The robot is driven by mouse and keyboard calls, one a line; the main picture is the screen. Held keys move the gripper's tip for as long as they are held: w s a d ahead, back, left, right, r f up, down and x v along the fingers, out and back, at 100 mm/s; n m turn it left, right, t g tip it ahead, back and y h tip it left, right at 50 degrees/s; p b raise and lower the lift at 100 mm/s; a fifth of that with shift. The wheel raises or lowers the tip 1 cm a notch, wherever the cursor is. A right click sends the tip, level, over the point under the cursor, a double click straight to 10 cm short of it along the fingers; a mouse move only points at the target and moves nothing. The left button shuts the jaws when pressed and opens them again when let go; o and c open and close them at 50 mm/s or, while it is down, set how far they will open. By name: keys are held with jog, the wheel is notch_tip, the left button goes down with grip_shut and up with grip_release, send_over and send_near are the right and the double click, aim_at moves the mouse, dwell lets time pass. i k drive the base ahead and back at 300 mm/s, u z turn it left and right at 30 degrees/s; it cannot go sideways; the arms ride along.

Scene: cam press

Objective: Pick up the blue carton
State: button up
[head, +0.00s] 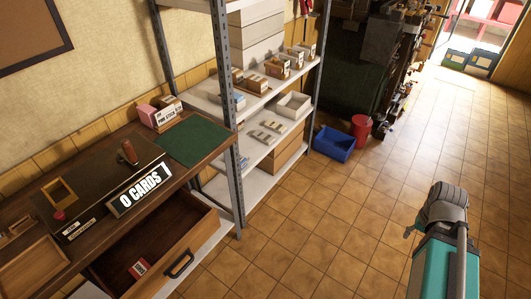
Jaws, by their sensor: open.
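A small blue carton (239,101) appears to lie on the upper shelf, near its left end behind the front post. It is small and partly hidden, so its shape is hard to tell. My teal and grey arm parts show at the lower right, over the floor and well apart from the shelf. I cannot make out my gripper's fingers in this view. Nothing is seen touching the blue carton.
A metal shelf unit (232,140) holds small boxes and trays. The wooden desk (95,160) has an open drawer (150,255), a green mat (193,139) and a pink box (147,115). A blue bin (333,144) and red bucket (360,127) stand beyond. The tiled floor is clear.

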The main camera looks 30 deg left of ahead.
aim_at(243, 160)
jog(key=z, duration=0.05)
jog(key=i, duration=0.75)
jog(key=u, duration=0.45)
jog(key=i, duration=0.95)
jog(key=u, duration=0.65)
jog(key=k, duration=0.9)
jog(key=u, duration=0.15)
jog(key=i, duration=0.65)
